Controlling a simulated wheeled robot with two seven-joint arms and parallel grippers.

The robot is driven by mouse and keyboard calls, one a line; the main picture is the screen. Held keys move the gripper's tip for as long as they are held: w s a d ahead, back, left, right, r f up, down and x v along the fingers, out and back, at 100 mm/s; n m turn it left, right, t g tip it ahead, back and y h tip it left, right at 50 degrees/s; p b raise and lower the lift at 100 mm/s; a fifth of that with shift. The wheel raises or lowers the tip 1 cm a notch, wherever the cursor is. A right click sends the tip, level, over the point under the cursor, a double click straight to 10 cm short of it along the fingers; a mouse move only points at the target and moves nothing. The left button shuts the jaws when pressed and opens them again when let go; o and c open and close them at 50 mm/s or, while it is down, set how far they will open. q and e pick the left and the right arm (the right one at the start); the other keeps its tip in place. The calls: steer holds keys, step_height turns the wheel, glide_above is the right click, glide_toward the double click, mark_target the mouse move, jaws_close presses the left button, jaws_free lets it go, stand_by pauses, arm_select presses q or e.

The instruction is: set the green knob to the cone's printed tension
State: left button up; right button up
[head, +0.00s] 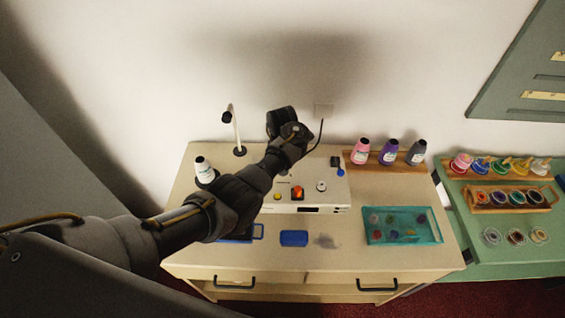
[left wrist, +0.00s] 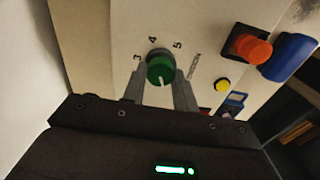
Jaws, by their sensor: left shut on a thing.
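The green knob (left wrist: 160,68) is on the pale machine panel, with printed numbers 3, 4 and 5 around its upper side in the left wrist view. A short white mark shows low on its face; I cannot tell which number it stands for. My left gripper (left wrist: 161,82) is shut on the knob, one finger on each side. In the head view my left arm reaches over the machine (head: 325,195) and hides the knob. A white cone (head: 204,172) with a dark base stands at the counter's left; its print is too small to read. My right gripper is not in view.
A red-orange button (left wrist: 252,47), a yellow button (left wrist: 222,85) and a blue part (left wrist: 290,57) sit near the knob. Pink (head: 361,152), purple (head: 388,152) and grey (head: 416,153) cones stand behind a teal tray (head: 437,239). A thin post (head: 236,130) rises at the back left.

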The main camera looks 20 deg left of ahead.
arm_select(q)
steer(key=shift+r+n, duration=0.1)
steer(key=shift+n, duration=0.4)
steer(key=o, duration=1)
steer(key=shift+c, duration=0.2)
